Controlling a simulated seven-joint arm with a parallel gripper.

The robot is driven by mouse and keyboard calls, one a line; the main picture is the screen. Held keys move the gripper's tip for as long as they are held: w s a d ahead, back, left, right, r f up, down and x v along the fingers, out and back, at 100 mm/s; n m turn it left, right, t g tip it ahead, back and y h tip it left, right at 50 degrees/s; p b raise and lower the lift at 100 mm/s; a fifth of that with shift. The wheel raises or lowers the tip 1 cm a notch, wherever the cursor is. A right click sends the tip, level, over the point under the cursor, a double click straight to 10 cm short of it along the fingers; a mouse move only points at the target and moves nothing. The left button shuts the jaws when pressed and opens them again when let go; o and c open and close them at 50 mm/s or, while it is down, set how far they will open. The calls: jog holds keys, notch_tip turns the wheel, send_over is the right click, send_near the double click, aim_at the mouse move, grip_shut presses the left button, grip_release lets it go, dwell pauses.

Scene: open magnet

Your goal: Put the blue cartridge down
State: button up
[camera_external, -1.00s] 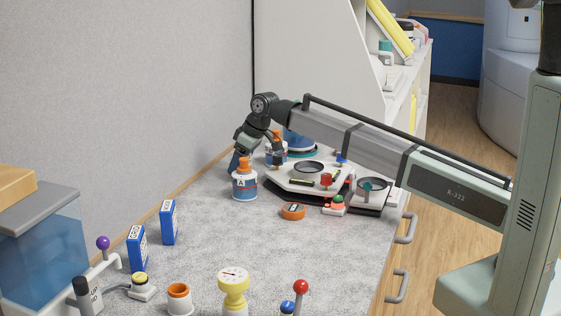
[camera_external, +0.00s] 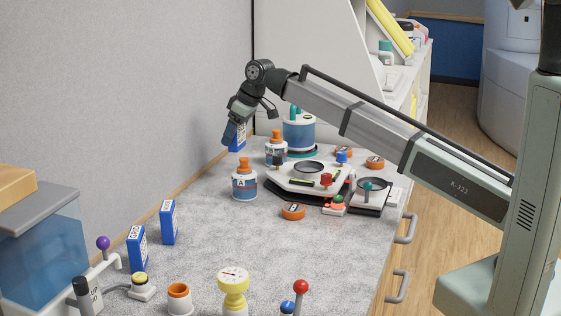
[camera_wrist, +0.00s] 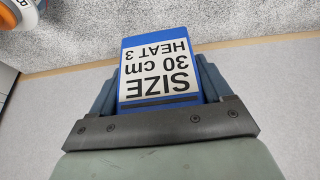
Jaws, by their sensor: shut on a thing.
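My gripper (camera_external: 235,123) is shut on a blue cartridge (camera_external: 238,139) and holds it above the far left part of the counter, by the wall. In the wrist view the blue cartridge (camera_wrist: 160,66) sits between the two fingers, its label reading "SIZE 30 cm HEAT 3" upside down. Its lower end is clear of the counter in the external view. Two other blue cartridges, one nearer (camera_external: 137,249) and one farther (camera_external: 168,222), stand upright on the counter at the left.
A bottle marked A (camera_external: 244,183) and another orange-capped bottle (camera_external: 276,150) stand below and right of my gripper. A white station with dishes (camera_external: 308,182) and a blue canister (camera_external: 299,133) are farther right. The grey counter's middle (camera_external: 235,225) is clear.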

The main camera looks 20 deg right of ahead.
jog(key=s+a+n, duration=0.3)
jog(key=s+a, duration=1.4)
jog(key=a, duration=0.2)
jog(key=shift+w+d+f+m, duration=0.2)
jog(key=shift+f+m, duration=0.35)
jog(key=shift+f, duration=1.05)
jog(key=shift+w+d+f+m, duration=0.25)
jog(key=shift+f+m, duration=0.35)
jog(key=shift+f, duration=1.05)
jog(key=shift+w+d+f+m, duration=0.2)
jog(key=shift+f+m, duration=0.35)
jog(key=shift+f, duration=1.05)
jog(key=shift+f, duration=0.15)
jog(key=o, duration=1)
jog(key=v, duration=1.2)
jog(key=shift+s+a, duration=0.1)
jog(key=shift+a, duration=0.05)
